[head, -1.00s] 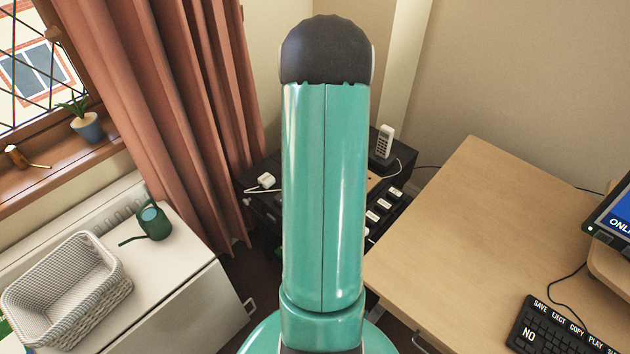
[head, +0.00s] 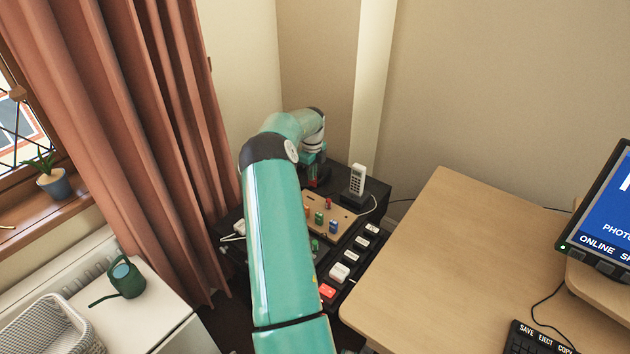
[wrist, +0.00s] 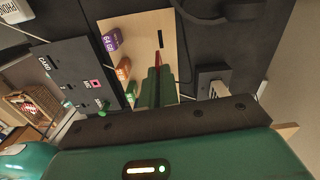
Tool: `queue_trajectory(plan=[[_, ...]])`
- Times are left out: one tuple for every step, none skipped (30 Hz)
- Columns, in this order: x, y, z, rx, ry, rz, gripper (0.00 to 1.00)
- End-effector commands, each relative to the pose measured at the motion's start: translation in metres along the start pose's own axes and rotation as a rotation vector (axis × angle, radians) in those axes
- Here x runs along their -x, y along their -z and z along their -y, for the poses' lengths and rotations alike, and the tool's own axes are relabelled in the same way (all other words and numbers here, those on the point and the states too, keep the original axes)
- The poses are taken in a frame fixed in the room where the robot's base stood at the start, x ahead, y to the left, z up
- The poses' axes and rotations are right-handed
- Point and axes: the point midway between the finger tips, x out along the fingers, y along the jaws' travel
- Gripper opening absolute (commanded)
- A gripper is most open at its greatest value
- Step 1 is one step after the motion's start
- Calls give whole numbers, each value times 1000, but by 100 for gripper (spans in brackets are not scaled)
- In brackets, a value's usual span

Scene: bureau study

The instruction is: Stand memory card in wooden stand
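A tan wooden stand (head: 345,214) lies on the dark cabinet top, with small coloured cards on it: orange (head: 307,211), green (head: 319,217), blue (head: 333,226) and red (head: 328,203). The stand (wrist: 140,28) also fills the upper middle of the wrist view, where a purple card marked 64 GB (wrist: 110,40) and an orange card (wrist: 122,70) show along its left edge. My gripper (wrist: 160,78) points at the stand, its green fingers close together. A thin red shape (wrist: 160,62) shows at the fingertips; I cannot tell whether they hold it.
A dark panel marked CARD (wrist: 68,72) with slots sits beside the stand. A white phone handset (head: 357,180) stands close by on the cabinet. Large keys (head: 340,272) line its front. The wooden desk (head: 450,250) is to the right, the curtain (head: 150,130) to the left.

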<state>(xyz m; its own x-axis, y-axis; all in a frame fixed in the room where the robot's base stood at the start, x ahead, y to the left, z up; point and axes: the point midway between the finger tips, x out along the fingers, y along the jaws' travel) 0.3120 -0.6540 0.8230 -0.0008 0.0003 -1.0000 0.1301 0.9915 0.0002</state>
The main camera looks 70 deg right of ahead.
Motion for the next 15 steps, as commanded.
queue_trajectory(plan=[[-1, -4, 2, -34, 1, -1, 0], [-1, -7, 2, -52, 1, 0, 0], [-1, -8, 3, -70, 1, 0, 0], [-1, -9, 3, -80, 0, 0, 0], [-2, -10, 3, -87, 0, -1, 0], [-2, -10, 4, -92, 0, 0, 0], [-3, -10, 4, -93, 0, 0, 0], [-4, -10, 4, -94, 0, 0, 0], [-6, -10, 4, -94, -1, 0, 0], [-8, -10, 4, -93, -1, 0, 0], [-10, -10, 4, -93, -1, 0, 0], [-12, -10, 4, -93, 0, 0, 0], [-15, -10, 4, -93, 0, 0, 0], [-17, -10, 4, -93, -1, 0, 0], [-21, -10, 3, -93, -1, 0, 0]])
